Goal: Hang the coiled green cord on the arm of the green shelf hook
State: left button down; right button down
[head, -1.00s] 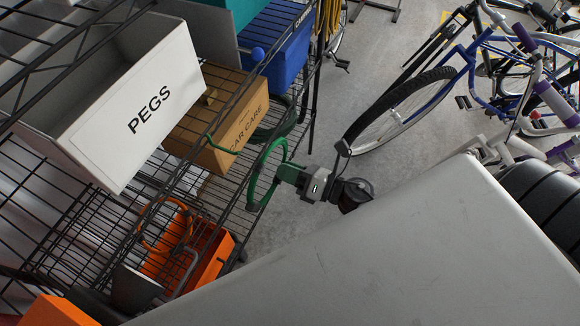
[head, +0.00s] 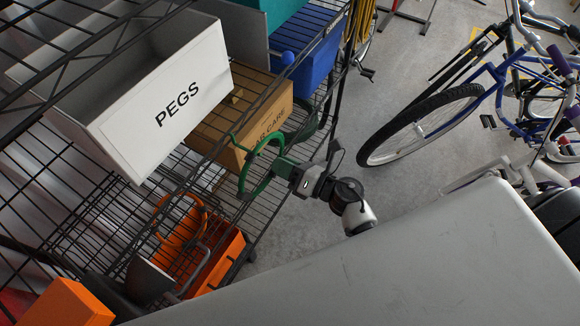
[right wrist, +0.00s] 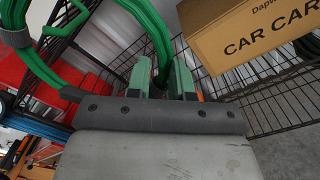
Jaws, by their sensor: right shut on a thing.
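The coiled green cord (head: 243,181) is a bright green ring held off the shelf front in the head view. My right gripper (head: 284,167) is shut on its right side. In the right wrist view the green cord (right wrist: 160,45) passes between the fingers, and the rest of the loop curves to the left. The green shelf hook (head: 236,144) is a thin green arm projecting from the rack edge in front of the cardboard box. Its tip meets the upper left of the ring in the picture; I cannot tell whether the ring is around it. My left gripper is out of view.
A white PEGS bin (head: 150,110) and a CAR CARE cardboard box (head: 225,125) sit on the wire rack. Orange items (head: 180,222) are on the lower shelf. Bicycles (head: 425,118) stand right; the floor between is clear.

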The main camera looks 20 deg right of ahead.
jog(key=shift+w+a+f+b, duration=0.3)
jog(key=shift+w+a, duration=0.15)
jog(key=shift+w, duration=0.1)
jog(key=shift+w+a+f+b, duration=0.3)
jog(key=shift+w+a, duration=0.15)
jog(key=shift+w, duration=0.15)
jog(key=shift+w+a+f+b, duration=0.3)
jog(key=shift+w+a, duration=0.15)
jog(key=shift+w, duration=0.1)
jog(key=shift+r, duration=0.1)
jog(key=c, duration=0.9)
grip_release()
jog(key=b+v, duration=0.3)
jog(key=v, duration=0.7)
jog(key=shift+s+d, duration=0.3)
